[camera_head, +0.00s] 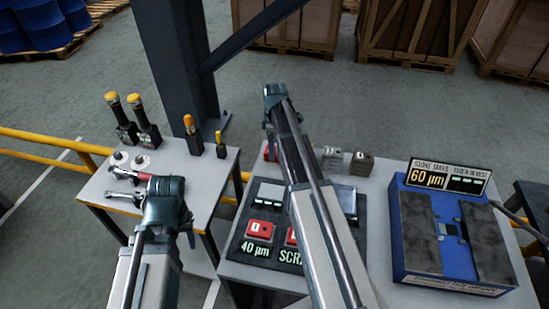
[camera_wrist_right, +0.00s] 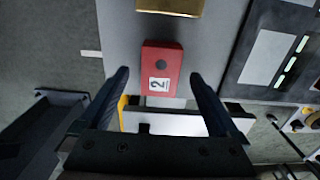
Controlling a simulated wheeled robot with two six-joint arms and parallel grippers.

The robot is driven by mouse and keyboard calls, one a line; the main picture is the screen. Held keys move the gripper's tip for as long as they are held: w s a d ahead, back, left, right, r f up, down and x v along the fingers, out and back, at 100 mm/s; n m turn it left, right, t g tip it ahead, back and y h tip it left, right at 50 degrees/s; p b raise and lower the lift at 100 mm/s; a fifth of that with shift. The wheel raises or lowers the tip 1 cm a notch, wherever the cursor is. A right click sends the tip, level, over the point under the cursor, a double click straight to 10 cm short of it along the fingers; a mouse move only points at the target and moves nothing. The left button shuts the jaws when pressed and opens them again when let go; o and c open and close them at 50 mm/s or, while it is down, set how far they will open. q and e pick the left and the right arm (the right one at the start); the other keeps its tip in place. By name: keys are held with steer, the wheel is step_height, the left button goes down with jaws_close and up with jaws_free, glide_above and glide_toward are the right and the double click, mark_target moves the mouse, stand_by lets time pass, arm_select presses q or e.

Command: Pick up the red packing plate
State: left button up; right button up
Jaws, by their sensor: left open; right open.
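A red plate marked 2 (camera_wrist_right: 162,72) lies on the grey bench, seen in the right wrist view just ahead of my open right gripper (camera_wrist_right: 159,78). It sits between the lines of the two fingers with gaps on both sides, and the jaws are empty. In the head view only a sliver of red (camera_head: 268,153) shows beside my right arm, which hides the rest and the right fingers.
A brass block (camera_wrist_right: 172,5) lies beyond the red plate. Silver (camera_head: 332,156) and dark (camera_head: 362,163) blocks stand right of my arm. A blue case (camera_head: 440,275) with a 60 µm sign is at right. A side table (camera_head: 205,165) holds tools, with a yellow rail (camera_head: 40,139) beside it.

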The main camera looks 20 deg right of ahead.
steer(key=shift+f, duration=0.7)
steer(key=shift+r, duration=0.1)
jaws_close()
